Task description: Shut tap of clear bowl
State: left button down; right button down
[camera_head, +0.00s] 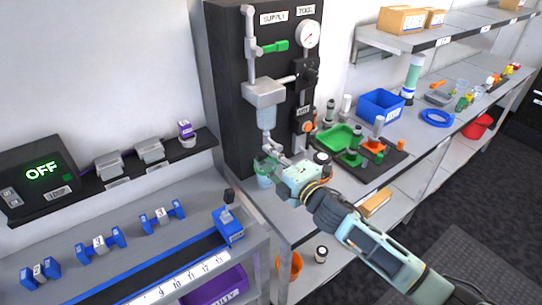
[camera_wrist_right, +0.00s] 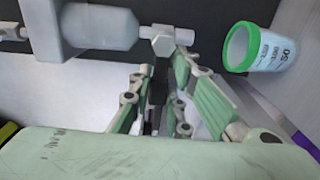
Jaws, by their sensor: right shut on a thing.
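The clear bowl (camera_head: 267,117) hangs under a grey filter head on the black panel. It also shows on its side in the wrist view (camera_wrist_right: 98,27). Its tap (camera_wrist_right: 165,42) is a pale hexagonal body with a short spout at the bowl's lower end. My right gripper (camera_head: 272,160) is just below the bowl at the tap. In the wrist view its green fingers (camera_wrist_right: 161,72) are close together at the tap body, shut on the tap's handle, which they mostly hide. I cannot tell the handle's angle. My left gripper is not in view.
A green-rimmed measuring cup (camera_wrist_right: 258,48) stands close beside the fingers; it also shows under the tap (camera_head: 264,172). A green-handled valve (camera_head: 275,45) and a gauge (camera_head: 307,35) are higher on the panel. A green tray (camera_head: 338,138) and blue bin (camera_head: 381,105) lie right.

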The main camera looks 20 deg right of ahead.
dwell(0.4)
jog(key=c, duration=1.6)
grip_release()
jog(key=shift+c, duration=0.2)
jog(key=v, duration=1.2)
